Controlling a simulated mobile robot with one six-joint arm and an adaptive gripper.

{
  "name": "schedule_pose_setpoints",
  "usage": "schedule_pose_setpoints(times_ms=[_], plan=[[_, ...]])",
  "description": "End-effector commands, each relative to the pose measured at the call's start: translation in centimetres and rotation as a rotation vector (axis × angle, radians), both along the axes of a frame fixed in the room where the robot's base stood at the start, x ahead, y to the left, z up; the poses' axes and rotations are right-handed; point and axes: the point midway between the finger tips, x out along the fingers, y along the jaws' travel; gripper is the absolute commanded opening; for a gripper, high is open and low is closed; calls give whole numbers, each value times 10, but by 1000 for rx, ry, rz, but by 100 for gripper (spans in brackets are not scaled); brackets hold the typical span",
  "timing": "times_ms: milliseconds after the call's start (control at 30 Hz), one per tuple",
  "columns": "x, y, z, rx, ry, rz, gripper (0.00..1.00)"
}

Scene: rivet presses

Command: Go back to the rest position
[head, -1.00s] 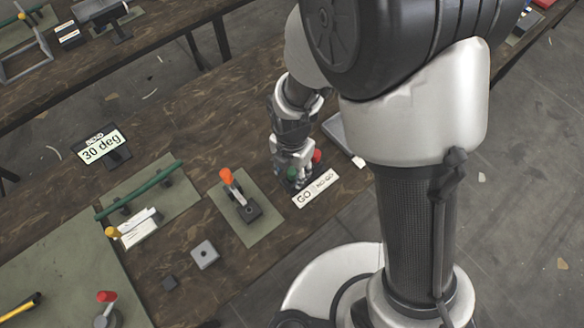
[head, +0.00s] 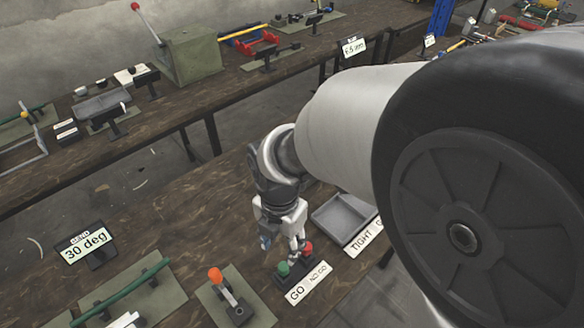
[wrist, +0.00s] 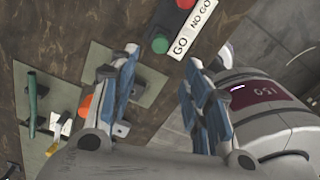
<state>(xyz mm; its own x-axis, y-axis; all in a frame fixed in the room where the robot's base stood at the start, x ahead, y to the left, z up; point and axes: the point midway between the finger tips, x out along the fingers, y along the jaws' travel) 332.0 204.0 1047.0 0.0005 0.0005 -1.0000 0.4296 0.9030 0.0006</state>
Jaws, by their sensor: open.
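My gripper (head: 282,243) is open and empty in the head view, above the table just behind the GO / NO GO button box (head: 296,268). The box has a green button (head: 283,268) and a red button (head: 307,249), with a white label in front. In the wrist view my gripper's two fingers (wrist: 163,88) are spread apart with nothing between them. The green button (wrist: 160,45) and the GO / NO GO label (wrist: 194,28) show beyond the fingertips there. Part of the red button is cut off by the top edge of the wrist view.
An orange-tipped lever (head: 216,275) stands on a green mat left of the buttons. A 30 deg sign (head: 84,246) and a green bar (head: 120,296) are further left. A grey tray (head: 342,217) lies right of the gripper. A second bench with a green press (head: 190,58) stands behind.

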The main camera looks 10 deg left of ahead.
Motion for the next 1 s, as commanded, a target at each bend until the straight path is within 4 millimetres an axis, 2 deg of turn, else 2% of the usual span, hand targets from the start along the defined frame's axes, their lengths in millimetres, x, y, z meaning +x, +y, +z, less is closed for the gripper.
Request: schedule_pose_setpoints(times_ms=[400, 533, 667, 767, 900, 1000], plan=[[0, 0, 0, 0, -1, -5, 44], [2, -12, 13, 14, -20, -126, 44], [3, -44, 47, 54, -62, -470, 44], [-3, -77, 76, 103, -97, -831, 44], [-20, -122, 108, 190, -134, -1346, 44], [-38, -150, 126, 267, -149, -1709, 44]])
